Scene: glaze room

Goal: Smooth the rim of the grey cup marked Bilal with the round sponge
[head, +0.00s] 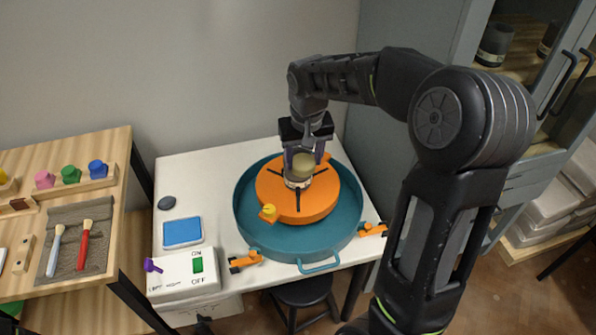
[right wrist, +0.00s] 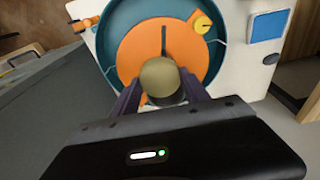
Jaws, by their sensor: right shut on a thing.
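My right gripper (head: 305,160) reaches down over the pottery wheel, its two fingers closed on the round, dull yellow sponge (head: 304,163). The sponge also shows between the fingers in the right wrist view (right wrist: 159,77). Directly below it, a small grey cup (head: 297,181) with a pale band stands near the middle of the orange wheel head (head: 268,185). The sponge is at or just above the cup's rim; I cannot tell whether they touch. The name on the band is too small to read. My left gripper is not in view.
A teal splash pan (head: 245,228) surrounds the wheel. A white switch box (head: 185,283) with a green rocker, a blue pad (head: 183,232) and a dark pebble-like piece (head: 166,202) lie left of it. A wooden tool shelf (head: 110,200) stands further left, grey cabinets right.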

